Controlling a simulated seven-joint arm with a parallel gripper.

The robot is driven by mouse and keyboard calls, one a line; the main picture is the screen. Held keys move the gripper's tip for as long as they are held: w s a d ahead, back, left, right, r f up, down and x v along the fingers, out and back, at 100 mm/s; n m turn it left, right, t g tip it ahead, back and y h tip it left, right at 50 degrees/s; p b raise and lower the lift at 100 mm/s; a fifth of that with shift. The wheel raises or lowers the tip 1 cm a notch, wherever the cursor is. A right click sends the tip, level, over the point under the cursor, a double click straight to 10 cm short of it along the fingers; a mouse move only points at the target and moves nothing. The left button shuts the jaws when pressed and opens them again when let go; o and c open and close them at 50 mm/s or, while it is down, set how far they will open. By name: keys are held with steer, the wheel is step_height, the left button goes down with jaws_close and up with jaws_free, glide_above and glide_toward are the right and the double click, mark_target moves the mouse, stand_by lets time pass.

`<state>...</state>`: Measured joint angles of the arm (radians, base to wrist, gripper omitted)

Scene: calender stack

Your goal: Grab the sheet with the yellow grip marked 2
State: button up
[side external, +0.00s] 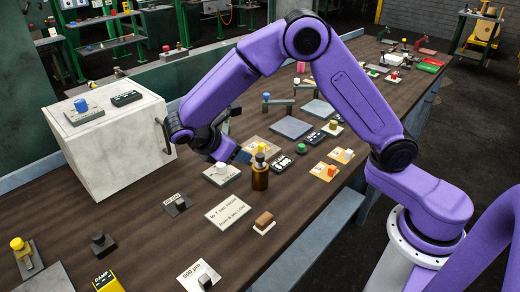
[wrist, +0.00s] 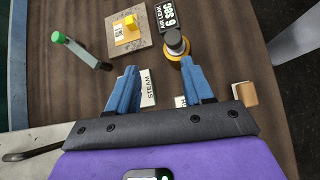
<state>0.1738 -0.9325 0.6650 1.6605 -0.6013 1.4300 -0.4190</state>
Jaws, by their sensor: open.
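A tan square sheet (wrist: 142,44) with a yellow grip (wrist: 126,29) lies flat on the table near the top of the wrist view. It has a small white label, but I cannot read a 2 on it. In the side view this tan sheet (side external: 249,142) lies behind the amber bottle, partly hidden. My gripper (wrist: 160,80) is open, with its blue fingers apart and nothing held between them. In the side view my gripper (side external: 243,156) hangs low over the table, beside the bottle and short of the sheet.
An amber bottle (side external: 260,179) with a dark cap stands close by; the wrist view shows it from above (wrist: 174,43). An AIR LEAK card (wrist: 170,16) lies beside it. Two more sheets with orange grips (side external: 325,172) (side external: 342,155) lie to the right. A white box (side external: 115,150) stands left.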

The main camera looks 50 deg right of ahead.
steer(key=w+f+h, duration=0.1)
steer(key=w, duration=0.1)
steer(key=w+f+h, duration=0.1)
steer(key=w+f, duration=0.1)
steer(key=w, duration=0.1)
steer(key=w+d+f+n+h, duration=0.1)
steer(key=w+f+h, duration=0.1)
steer(key=w, duration=0.1)
steer(key=shift+d+f+g, duration=0.1)
steer(key=shift+g, duration=0.2)
glide_toward(260, 146)
steer(key=x, duration=0.4)
steer(key=shift+w+d+f, duration=0.15)
steer(key=shift+w+d, duration=0.05)
steer(key=shift+w, duration=0.1)
steer(key=shift+s+x, duration=0.2)
steer(key=shift+x, duration=1.3)
steer(key=shift+s+x, duration=0.15)
steer(key=shift+x, duration=1.4)
jaws_close()
